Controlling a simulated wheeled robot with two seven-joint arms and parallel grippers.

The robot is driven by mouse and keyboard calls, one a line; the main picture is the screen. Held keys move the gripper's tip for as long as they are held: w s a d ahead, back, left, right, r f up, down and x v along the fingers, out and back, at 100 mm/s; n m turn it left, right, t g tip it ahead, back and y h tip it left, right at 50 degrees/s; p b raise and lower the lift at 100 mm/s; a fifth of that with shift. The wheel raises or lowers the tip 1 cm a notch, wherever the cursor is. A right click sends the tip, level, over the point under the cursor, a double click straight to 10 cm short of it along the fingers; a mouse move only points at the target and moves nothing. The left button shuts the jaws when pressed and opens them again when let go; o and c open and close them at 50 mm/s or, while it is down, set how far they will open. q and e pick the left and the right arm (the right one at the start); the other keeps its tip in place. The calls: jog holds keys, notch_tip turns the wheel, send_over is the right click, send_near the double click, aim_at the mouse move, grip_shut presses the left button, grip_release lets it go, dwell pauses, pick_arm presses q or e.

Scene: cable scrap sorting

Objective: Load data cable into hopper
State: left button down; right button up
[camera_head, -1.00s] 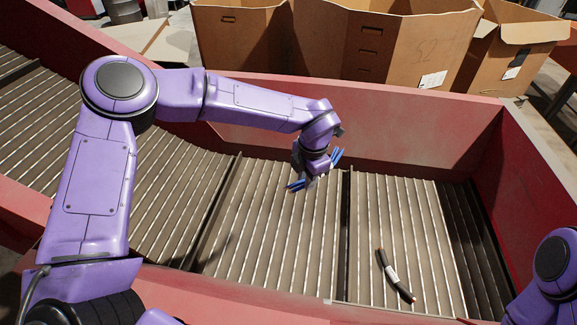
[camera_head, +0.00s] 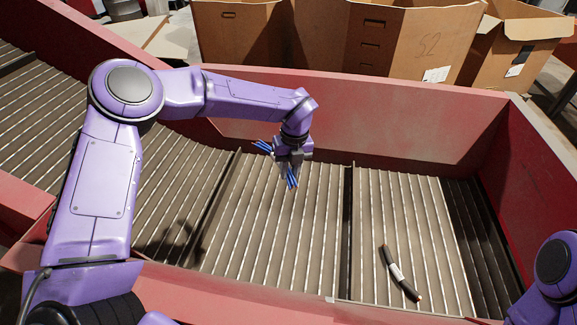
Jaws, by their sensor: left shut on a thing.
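My left gripper (camera_head: 288,170) is shut on a blue cable (camera_head: 292,180) and holds it above the ribbed metal floor of the red hopper (camera_head: 400,115). Blue ends stick out on both sides of the fingers, one up to the left and one downward. The middle of the cable is hidden by the gripper. A short black cable with a pale band (camera_head: 396,272) lies on the ribbed floor at the lower right. My right arm shows only in part at the lower right edge, and its gripper is out of view.
A dark crossbar (camera_head: 347,235) divides the ribbed floor (camera_head: 315,240), with another bar to its left. Red walls surround the floor. Cardboard boxes (camera_head: 430,45) stand behind the back wall. The ribbed floor between the bars is clear.

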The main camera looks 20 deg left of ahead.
pick_arm(q)
jog(key=shift+f, duration=0.2)
jog(key=c, duration=0.9)
grip_release()
notch_tip(320, 180, up, 10)
jog(key=shift+w+d+r+b, duration=0.25)
jog(key=shift+w+d+b, duration=0.05)
jog(key=shift+d+b, duration=0.1)
